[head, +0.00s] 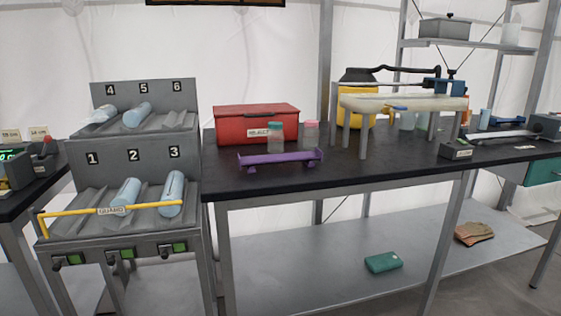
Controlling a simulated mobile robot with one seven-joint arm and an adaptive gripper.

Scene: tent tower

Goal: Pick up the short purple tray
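A short purple tray (280,159) sits on the black tabletop near its front edge, in the left part of the table. It is long and low, with raised ends. It stands in front of a red box and two small jars, and nothing covers it. My gripper is not in the head view, so I cannot see its state or where it is.
Behind the tray are a red box (256,116), a clear jar with a green lid (275,136) and a pink-lidded jar (311,133). A white raised stand (400,104) is to the right. A grey numbered rack (121,222) adjoins the table's left end.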

